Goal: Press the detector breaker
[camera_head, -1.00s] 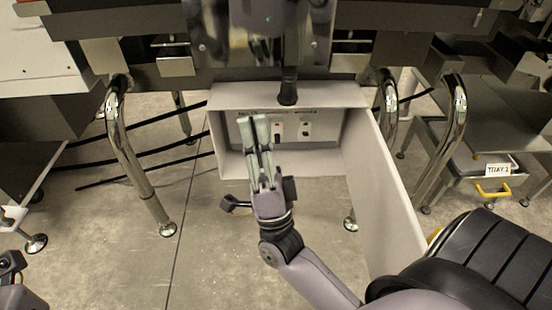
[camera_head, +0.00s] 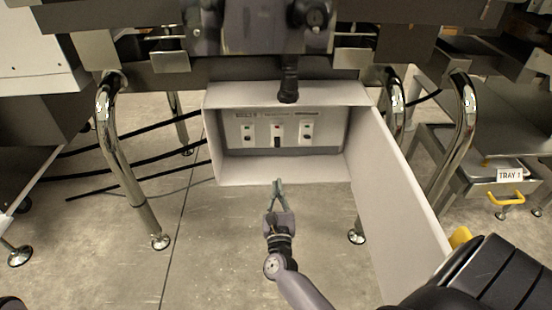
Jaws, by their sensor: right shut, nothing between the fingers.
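An open grey electrical box (camera_head: 213,150) hangs under the machine. Inside it is a light panel with three breakers in a row: left (camera_head: 248,132), middle (camera_head: 277,134) and right (camera_head: 306,132). The middle one shows a red mark at its top and a dark lever below. The small labels above them are too blurred to read, so I cannot tell which is the detector breaker. My right gripper (camera_head: 278,184) is shut and empty, in front of and below the box opening, apart from the breakers. My left gripper does not show.
The box door (camera_head: 395,190) stands open on the right, beside my right arm. A black cable gland (camera_head: 288,85) is on top of the box. Shiny bent legs (camera_head: 112,150) flank it. A tray labelled TRAY 1 (camera_head: 500,172) is at the right. The floor below the box is clear.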

